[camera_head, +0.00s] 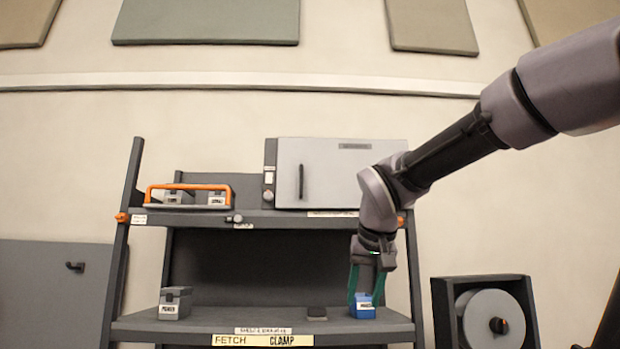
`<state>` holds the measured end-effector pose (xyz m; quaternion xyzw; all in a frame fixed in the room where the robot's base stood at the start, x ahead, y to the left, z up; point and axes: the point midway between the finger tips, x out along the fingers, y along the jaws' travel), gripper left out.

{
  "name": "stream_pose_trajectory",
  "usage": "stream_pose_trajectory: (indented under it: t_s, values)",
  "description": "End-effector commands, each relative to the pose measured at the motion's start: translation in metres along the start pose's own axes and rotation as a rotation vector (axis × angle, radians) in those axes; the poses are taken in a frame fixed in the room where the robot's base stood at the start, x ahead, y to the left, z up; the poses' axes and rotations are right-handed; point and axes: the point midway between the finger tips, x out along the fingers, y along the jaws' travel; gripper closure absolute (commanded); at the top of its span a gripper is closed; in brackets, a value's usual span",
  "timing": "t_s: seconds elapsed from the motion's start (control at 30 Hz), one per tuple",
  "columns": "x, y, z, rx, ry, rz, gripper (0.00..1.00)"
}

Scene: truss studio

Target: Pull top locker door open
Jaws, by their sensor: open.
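The top locker (269,178) stands on the upper shelf, right of centre. Its light grey door (335,170) looks closed and has a dark vertical handle (302,182) near its left edge. My arm crosses in front of the locker's right side and hides part of the door there. My gripper (366,296) points down at the lower shelf, below and right of the handle and well apart from it. Its teal fingers are open on either side of a small blue labelled box (362,308). I cannot tell whether they touch it.
An orange-handled tray (190,187) with small grey boxes sits left of the locker. The lower shelf (235,322) holds a grey box (175,302) and a small dark block (317,313). A cabinet with a round grey drum (492,318) stands right.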

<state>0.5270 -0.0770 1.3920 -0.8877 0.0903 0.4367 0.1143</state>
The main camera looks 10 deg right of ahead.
Motion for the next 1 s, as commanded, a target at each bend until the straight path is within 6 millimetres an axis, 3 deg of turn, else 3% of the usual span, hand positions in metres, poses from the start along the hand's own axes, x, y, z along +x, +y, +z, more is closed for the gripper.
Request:
stream_pose_trajectory:
  t_s: [0.03, 0.2, 0.3, 0.4, 0.5, 0.67, 0.77, 1.0]
  values:
    - [-0.005, -0.011, -0.032, -0.038, 0.050, 0.047, 0.53]
    - [-0.036, -0.053, -0.140, -0.102, 0.303, 0.183, 0.53]
    - [-0.062, -0.092, -0.200, -0.111, 0.485, 0.217, 0.53]
    - [-0.092, -0.132, -0.247, -0.102, 0.660, 0.217, 0.53]
    - [-0.119, -0.165, -0.278, -0.085, 0.800, 0.200, 0.53]
    - [-0.143, -0.192, -0.300, -0.064, 0.919, 0.174, 0.53]
    - [-0.144, -0.195, -0.308, -0.059, 0.938, 0.171, 0.53]
    - [-0.122, -0.190, -0.338, -0.060, 0.936, 0.173, 0.53]
